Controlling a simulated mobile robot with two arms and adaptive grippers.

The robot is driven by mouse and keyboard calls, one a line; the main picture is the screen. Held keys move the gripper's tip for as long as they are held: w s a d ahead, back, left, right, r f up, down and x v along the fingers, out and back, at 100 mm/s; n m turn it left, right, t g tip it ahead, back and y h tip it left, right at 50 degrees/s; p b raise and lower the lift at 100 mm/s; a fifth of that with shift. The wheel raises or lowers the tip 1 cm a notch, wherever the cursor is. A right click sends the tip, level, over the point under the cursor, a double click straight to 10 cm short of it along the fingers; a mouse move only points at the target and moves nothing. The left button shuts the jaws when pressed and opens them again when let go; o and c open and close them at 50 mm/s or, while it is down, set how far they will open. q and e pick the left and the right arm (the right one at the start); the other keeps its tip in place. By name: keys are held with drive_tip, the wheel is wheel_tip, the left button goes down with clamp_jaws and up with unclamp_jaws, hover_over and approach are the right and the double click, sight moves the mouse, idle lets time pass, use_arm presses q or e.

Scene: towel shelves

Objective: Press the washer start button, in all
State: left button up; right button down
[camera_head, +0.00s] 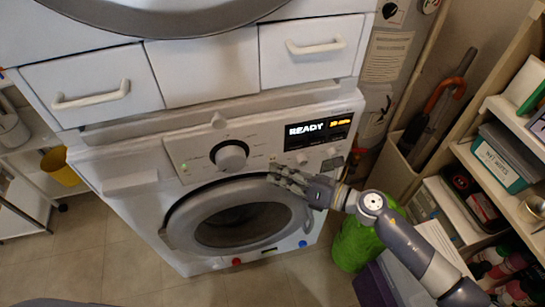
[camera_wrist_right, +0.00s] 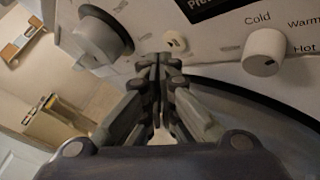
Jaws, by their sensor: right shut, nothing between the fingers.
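The white washer (camera_head: 133,183) has a front panel with a large round dial (camera_head: 231,156) and a black display (camera_head: 318,128) reading "READY". My right gripper (camera_head: 273,172) is shut and empty in front of the panel, just above the round door (camera_head: 248,222). In the right wrist view its fingertips (camera_wrist_right: 161,62) are together just below a small round button (camera_wrist_right: 174,42), between the dial (camera_wrist_right: 100,40) and a Cold/Warm/Hot knob (camera_wrist_right: 265,52). I cannot tell whether they touch the panel. The button's label is not readable. My left gripper is out of view.
A white unit with drawers (camera_head: 90,97) sits above the washer. A shelf with boxes (camera_head: 500,160) and a green bag (camera_head: 352,243) are on the right. A yellow bucket (camera_head: 60,167) is at the left. The tiled floor (camera_head: 105,245) in front is clear.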

drive_tip(key=shift+w, duration=0.1)
idle(0.4)
drive_tip(key=shift+w+a, duration=0.15)
drive_tip(key=shift+w, duration=0.15)
drive_tip(key=shift+w+a, duration=0.1)
drive_tip(key=shift+w, duration=0.25)
idle(0.5)
drive_tip(key=shift+s, duration=0.1)
drive_tip(key=shift+s+d, duration=0.25)
drive_tip(key=shift+s, duration=0.4)
drive_tip(key=shift+s, duration=0.1)
drive_tip(key=shift+s+d+p, duration=0.1)
drive_tip(key=shift+s+d, duration=0.15)
drive_tip(key=shift+s, duration=0.5)
drive_tip(key=shift+s+d+p, duration=0.1)
drive_tip(key=shift+s+d, duration=0.2)
drive_tip(key=shift+s, duration=0.5)
drive_tip(key=shift+s+d+p, duration=0.1)
drive_tip(key=shift+s+d, duration=0.15)
drive_tip(key=shift+s, duration=0.5)
